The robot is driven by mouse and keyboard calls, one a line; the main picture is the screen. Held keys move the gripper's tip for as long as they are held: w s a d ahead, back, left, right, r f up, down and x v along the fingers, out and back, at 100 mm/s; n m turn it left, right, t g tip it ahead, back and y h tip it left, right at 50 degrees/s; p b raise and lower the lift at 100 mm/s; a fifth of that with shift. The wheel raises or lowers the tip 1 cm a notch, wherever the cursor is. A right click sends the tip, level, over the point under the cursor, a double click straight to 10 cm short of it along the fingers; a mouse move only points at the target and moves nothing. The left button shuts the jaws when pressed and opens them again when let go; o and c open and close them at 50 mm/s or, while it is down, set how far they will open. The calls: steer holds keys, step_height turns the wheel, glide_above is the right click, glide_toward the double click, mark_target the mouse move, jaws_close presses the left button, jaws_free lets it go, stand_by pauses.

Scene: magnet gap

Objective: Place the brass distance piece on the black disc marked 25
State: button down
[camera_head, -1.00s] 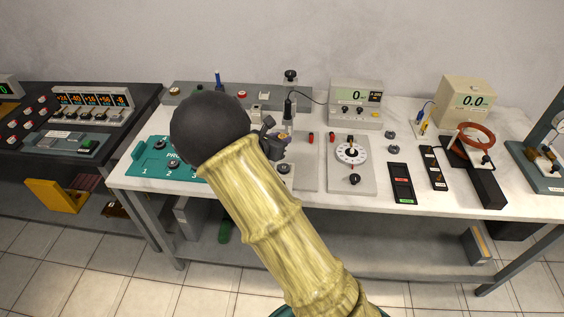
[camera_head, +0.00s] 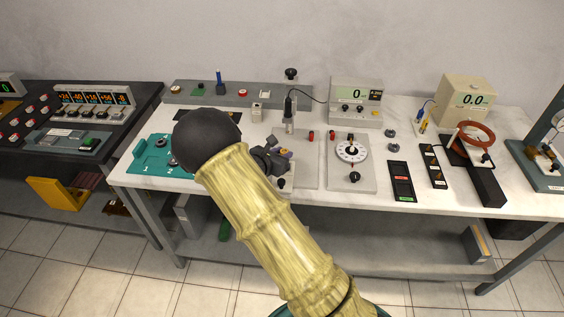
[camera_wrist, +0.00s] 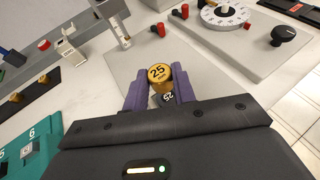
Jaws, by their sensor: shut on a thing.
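The brass distance piece (camera_wrist: 159,75), a short cylinder with 25 on its top, is between the purple fingers of my gripper (camera_wrist: 161,88) in the wrist view. The gripper is shut on it. Just below the piece in the picture, a dark face marked 25 (camera_wrist: 168,97) shows between the fingers, partly covered. I cannot tell whether the piece touches it. In the head view my gripper (camera_head: 284,154) is over the grey plate in the middle of the bench, partly hidden behind my arm.
The grey plate (camera_wrist: 132,72) carries an upright probe (camera_wrist: 120,33). A dial box (camera_head: 353,178) stands to its right. A teal numbered tray (camera_head: 150,157) lies to the left, partly behind my arm. A meter (camera_head: 357,95) stands behind. The bench's front edge is close to the gripper.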

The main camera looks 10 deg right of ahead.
steer(key=shift+f, duration=1.75)
steer(key=shift+f, duration=0.1)
steer(key=c, duration=1.1)
jaws_free()
steer(key=shift+c, duration=0.2)
steer(key=v, duration=1.2)
steer(key=shift+b, duration=0.4)
